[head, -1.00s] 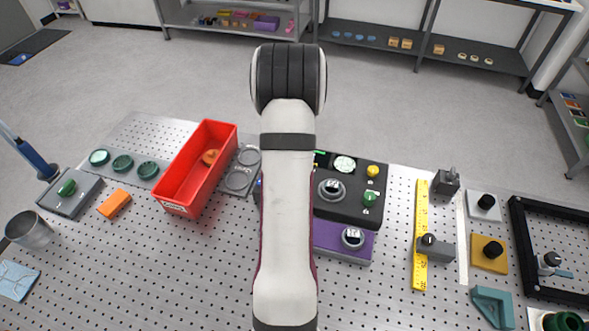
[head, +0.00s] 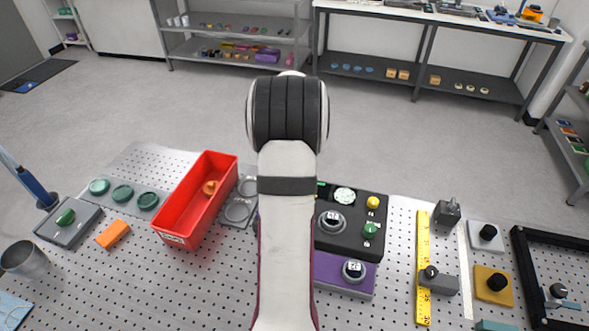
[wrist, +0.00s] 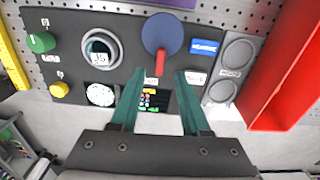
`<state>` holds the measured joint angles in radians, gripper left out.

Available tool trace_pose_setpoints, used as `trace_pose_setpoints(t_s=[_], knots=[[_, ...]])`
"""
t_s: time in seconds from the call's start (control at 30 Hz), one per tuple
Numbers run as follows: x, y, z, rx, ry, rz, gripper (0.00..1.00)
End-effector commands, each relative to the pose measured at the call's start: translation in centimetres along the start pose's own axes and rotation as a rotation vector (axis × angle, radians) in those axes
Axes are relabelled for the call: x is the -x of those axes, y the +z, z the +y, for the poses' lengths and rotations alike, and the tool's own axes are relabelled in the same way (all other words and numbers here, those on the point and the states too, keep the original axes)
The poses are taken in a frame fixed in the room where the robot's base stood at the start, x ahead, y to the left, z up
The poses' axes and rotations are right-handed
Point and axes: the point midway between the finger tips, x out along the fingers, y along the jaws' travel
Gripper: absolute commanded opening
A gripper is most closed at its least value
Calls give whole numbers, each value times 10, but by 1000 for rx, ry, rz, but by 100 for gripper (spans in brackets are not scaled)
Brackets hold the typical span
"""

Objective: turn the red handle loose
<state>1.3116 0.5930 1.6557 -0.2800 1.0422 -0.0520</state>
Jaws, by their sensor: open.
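The red handle (wrist: 160,63) is a short bar on a round dark blue disc (wrist: 162,33) on a black panel (wrist: 65,20), seen in the wrist view. It points toward my gripper (wrist: 160,73), whose two green fingers are open. The handle's free end shows near the gap between the fingertips; I cannot tell whether they touch it. In the head view the black panel (head: 326,240) is partly covered by my arm, which hides the handle and my gripper.
The panel also has a dial (wrist: 100,48), a green knob (wrist: 41,42), a yellow knob (wrist: 60,89) and a small lit screen (wrist: 151,101). A red bin (head: 174,237) stands left of the panel. A yellow ruler (head: 423,308) lies to the right.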

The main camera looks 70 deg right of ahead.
Motion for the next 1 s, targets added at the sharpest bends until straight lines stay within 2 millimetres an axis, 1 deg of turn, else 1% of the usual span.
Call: trace_pose_setpoints(t_s=[0.03,0.1,0.2,0.3,0.4,0.53,0.9,0.97,1.0], knots=[[18,-1,0,-1,-2,7,46],[41,-1,0,-1,-1,7,46],[71,-1,0,-1,-1,5,46],[92,0,0,-1,-1,3,46],[105,0,0,0,0,2,46],[111,0,0,0,0,0,46],[111,0,0,1,0,0,46],[113,6,-7,15,-2,0,46],[116,15,-19,42,-6,-1,46]])
